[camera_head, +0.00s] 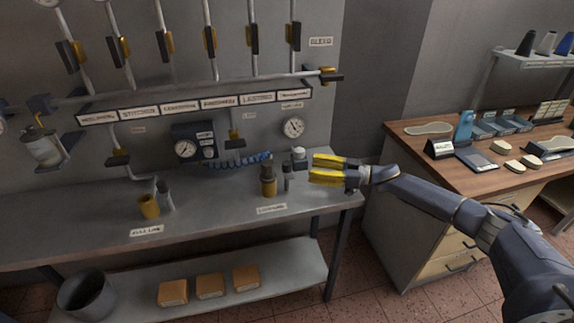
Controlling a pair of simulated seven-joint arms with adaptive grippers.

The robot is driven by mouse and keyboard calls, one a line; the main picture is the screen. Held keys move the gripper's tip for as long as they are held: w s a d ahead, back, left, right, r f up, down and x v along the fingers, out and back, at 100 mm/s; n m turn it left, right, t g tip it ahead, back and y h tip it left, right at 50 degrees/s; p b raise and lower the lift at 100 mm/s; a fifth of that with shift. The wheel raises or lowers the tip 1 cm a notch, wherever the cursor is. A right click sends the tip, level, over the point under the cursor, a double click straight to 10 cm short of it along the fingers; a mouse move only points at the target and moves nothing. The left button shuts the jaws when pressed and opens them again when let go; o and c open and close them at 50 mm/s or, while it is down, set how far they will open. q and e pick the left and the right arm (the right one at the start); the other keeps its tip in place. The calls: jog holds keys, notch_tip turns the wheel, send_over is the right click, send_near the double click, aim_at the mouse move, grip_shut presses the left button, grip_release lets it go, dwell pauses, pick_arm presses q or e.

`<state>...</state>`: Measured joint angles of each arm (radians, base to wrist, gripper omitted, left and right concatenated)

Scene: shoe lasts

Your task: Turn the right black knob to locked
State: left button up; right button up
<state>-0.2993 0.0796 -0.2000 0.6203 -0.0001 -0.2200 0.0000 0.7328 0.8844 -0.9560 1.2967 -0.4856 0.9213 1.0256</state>
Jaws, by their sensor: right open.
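A black knob (266,168) on a yellow-collared fitting stands upright toward the right end of the grey workbench (215,205). A slim dark upright piece (288,176) stands just to its right. I cannot tell for certain which of these is the right black knob, and no locked mark is readable. My right gripper (316,169), with yellow fingers pointing left, is open and empty. It is apart from both pieces, to their right, by the bench's right end. My left gripper is not in view.
A small white-topped object (299,157) stands close to the gripper's fingertips. Farther left are a yellow cup-like fitting (149,206) and a coiled blue hose (240,164). Pipes and gauges (293,128) line the wall. A wooden desk (490,176) stands right. The middle bench top is clear.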

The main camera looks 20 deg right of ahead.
aim_at(287, 163)
jog(key=x, duration=0.9)
jog(key=shift+w+a, duration=0.1)
jog(key=shift+a, duration=0.1)
jog(key=shift+c, duration=0.3)
grip_shut()
